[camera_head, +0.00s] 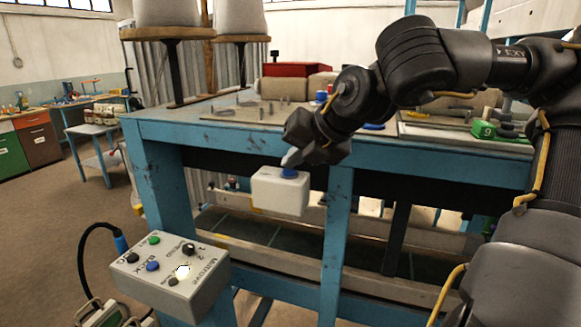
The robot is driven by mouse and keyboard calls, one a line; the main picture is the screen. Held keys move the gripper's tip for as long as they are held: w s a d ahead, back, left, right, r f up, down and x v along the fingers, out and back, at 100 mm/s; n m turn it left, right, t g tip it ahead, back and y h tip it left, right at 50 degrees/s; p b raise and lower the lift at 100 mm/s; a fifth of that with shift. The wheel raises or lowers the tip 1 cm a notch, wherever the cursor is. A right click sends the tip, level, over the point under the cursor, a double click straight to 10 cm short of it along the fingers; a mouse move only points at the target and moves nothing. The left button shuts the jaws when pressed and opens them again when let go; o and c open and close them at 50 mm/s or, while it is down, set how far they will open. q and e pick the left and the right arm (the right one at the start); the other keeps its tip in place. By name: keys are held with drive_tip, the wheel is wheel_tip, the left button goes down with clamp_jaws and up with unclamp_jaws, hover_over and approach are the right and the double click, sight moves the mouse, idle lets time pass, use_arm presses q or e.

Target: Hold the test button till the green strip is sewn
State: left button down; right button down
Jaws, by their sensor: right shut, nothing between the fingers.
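A white box (279,192) with a blue button (290,173) on top is at the front of the blue bench. My right gripper (291,159) points down at this button, with its fingertips shut and empty. The tips are at the button or just above it; I cannot tell whether they press it. A grey control box (170,279) at the lower left carries green, blue and black buttons, knobs and a lit lamp (183,271). No label reading "test" is legible. I cannot make out a green strip or a seam. My left gripper is not in view.
The blue bench (160,130) holds a red box (292,69), a board with pegs (250,112) and a green block (483,129). Two stools (168,33) stand behind. A black cable (86,240) runs to the control box. The floor at left is open.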

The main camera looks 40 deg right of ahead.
sight(293, 172)
drive_tip(key=shift+r+p, duration=0.4)
drive_tip(key=shift+r, duration=0.4)
drive_tip(key=shift+r+p, duration=1.45)
drive_tip(key=shift+r, duration=1.1)
drive_tip(key=shift+d, duration=0.1)
